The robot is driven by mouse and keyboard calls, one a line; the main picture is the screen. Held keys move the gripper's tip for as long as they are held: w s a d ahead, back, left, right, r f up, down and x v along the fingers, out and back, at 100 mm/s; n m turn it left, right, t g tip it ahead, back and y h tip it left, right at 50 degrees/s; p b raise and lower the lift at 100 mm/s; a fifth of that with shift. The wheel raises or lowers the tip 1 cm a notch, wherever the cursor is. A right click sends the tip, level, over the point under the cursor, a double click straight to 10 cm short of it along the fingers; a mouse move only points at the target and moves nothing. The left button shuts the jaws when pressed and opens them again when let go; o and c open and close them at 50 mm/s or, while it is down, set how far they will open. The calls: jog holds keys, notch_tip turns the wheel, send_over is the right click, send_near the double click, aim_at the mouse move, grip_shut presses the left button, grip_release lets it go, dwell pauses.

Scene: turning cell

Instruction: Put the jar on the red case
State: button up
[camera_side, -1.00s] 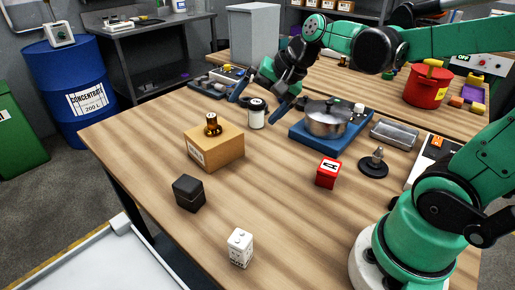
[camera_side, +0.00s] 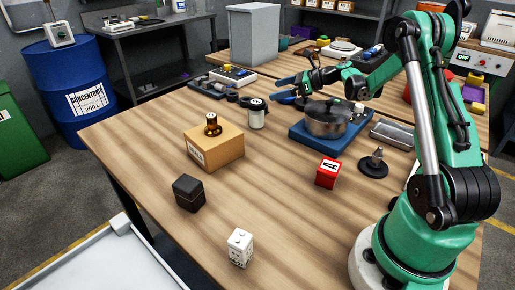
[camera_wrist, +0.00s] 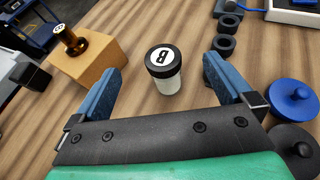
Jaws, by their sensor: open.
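The jar (camera_side: 257,116) is white with a black lid. It stands upright on the wooden table, left of the blue tray with the pot. In the wrist view the jar (camera_wrist: 165,80) shows a B on its lid and appears between my two blue fingers, apart from both. The red case (camera_side: 327,174) is a small red box with an A label, on the table nearer the side camera and right of the jar. It is not seen in the wrist view. My gripper (camera_side: 281,88) is open and empty, to the right of and behind the jar.
A cardboard box (camera_side: 215,150) with a brown bottle (camera_side: 212,125) on top stands left of the jar. The blue tray (camera_side: 298,133) carries a metal pot (camera_side: 328,120). A black box (camera_side: 188,194) and a white block (camera_side: 240,248) stand nearer the camera. The table around the red case is mostly clear.

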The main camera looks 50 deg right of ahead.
aim_at(261, 102)
jog(key=f, duration=0.3)
jog(key=shift+w+a+f, duration=0.1)
jog(key=shift+w+a, duration=0.1)
jog(key=shift+w, duration=0.2)
jog(key=x, duration=0.6)
jog(key=shift+w+a+f, duration=0.15)
jog(key=shift+w, duration=0.1)
grip_shut()
jog(key=shift+r, duration=0.2)
notch_tip(261, 102, up, 19)
jog(key=s+a+r+m+h, duration=0.1)
jog(key=s+a, duration=0.3)
jog(key=a, duration=0.5)
jog(key=s+a+r+m+h, duration=0.1)
jog(key=s+a, duration=0.3)
jog(key=a, duration=0.6)
jog(key=shift+s+a+r+t, duration=0.2)
jog(key=shift+s+r+t, duration=0.15)
jog(key=shift+r, duration=0.4)
